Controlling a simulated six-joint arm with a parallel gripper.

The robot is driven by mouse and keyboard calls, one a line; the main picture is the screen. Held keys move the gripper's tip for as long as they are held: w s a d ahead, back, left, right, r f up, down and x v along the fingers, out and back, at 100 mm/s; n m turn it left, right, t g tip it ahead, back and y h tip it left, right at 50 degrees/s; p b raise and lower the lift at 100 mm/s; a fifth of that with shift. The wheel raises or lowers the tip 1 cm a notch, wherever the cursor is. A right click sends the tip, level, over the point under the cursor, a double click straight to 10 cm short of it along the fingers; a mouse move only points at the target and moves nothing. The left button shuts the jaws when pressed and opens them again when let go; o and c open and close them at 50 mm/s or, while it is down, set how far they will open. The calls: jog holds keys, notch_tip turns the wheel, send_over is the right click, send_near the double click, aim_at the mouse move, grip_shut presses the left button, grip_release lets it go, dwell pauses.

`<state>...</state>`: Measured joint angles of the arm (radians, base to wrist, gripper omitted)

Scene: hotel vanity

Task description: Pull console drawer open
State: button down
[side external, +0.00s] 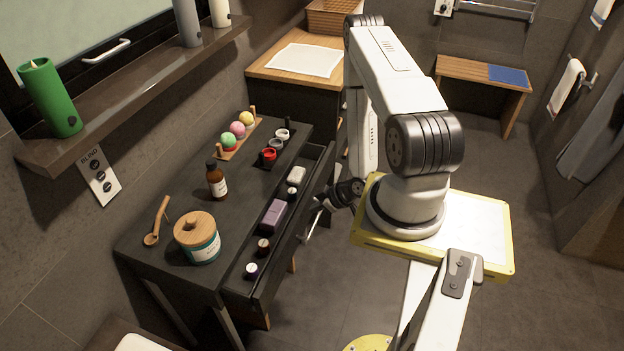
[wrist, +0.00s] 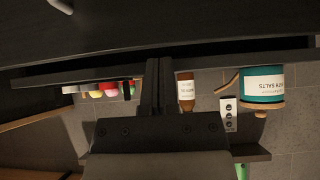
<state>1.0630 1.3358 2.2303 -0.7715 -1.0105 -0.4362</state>
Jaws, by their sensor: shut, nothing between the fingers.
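The dark console (side external: 190,262) stands against the left wall in the side view. Its drawer (side external: 322,172) is pulled out, with the inside showing. A pale bar handle (side external: 308,228) is on the drawer's front. My gripper (side external: 322,206) is low at the outer side of the drawer front, close to the handle; the arm hides part of it, and contact cannot be made out. In the wrist view my gripper's fingers (wrist: 156,84) are together, with nothing seen between them. Dark furniture panels fill the top of that view.
In the drawer lie a purple box (side external: 273,215), a pale soap (side external: 296,174) and small jars. On the console top are a lidded jar (side external: 203,245), a brown bottle (side external: 216,182), a wooden scoop (side external: 155,228) and coloured balls (side external: 237,129). The floor at right is mostly clear.

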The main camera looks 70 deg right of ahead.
aim_at(315, 221)
jog(key=shift+r, duration=0.45)
jog(key=c, duration=0.6)
grip_release()
jog(key=shift+c, duration=0.2)
jog(key=d+n+g, duration=0.1)
jog(key=n+g, duration=0.1)
jog(key=n, duration=0.4)
jog(key=n+g, duration=0.2)
jog(key=n, duration=0.4)
jog(key=d+f+n+g, duration=0.1)
jog(key=n+g, duration=0.1)
jog(key=n, duration=0.4)
jog(key=shift+s+d, duration=0.3)
jog(key=shift+f, duration=0.25)
jog(key=shift+x, duration=3.7)
jog(key=shift+s, duration=0.15)
